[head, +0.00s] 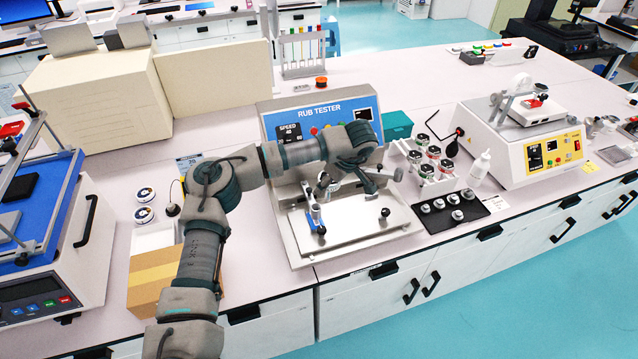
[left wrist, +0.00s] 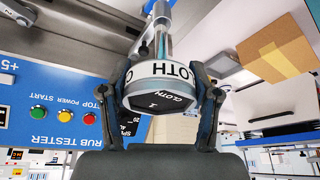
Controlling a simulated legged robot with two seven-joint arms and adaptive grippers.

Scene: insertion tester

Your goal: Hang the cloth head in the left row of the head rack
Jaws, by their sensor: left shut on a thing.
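The cloth head (left wrist: 160,80) is a short cylinder with a white band lettered CLOTH and a dark end face. It sits between the two fingers of my left gripper (left wrist: 162,105), which is shut on it. In the head view my left gripper (head: 368,180) is over the right part of the rub tester's bed, and the cloth head is hard to make out there. A metal rod (left wrist: 161,35) lines up behind the head in the left wrist view; I cannot tell whether they are joined. The head rack (head: 424,165), white with several labelled heads, stands right of the gripper. My right gripper is out of view.
The rub tester (head: 316,113) with its blue panel stands close behind my left arm. A black mat (head: 432,219) with several metal weights lies in front of the rack. A white bottle (head: 480,166) and another tester (head: 535,130) stand to the right. A cardboard box (head: 155,278) is at left.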

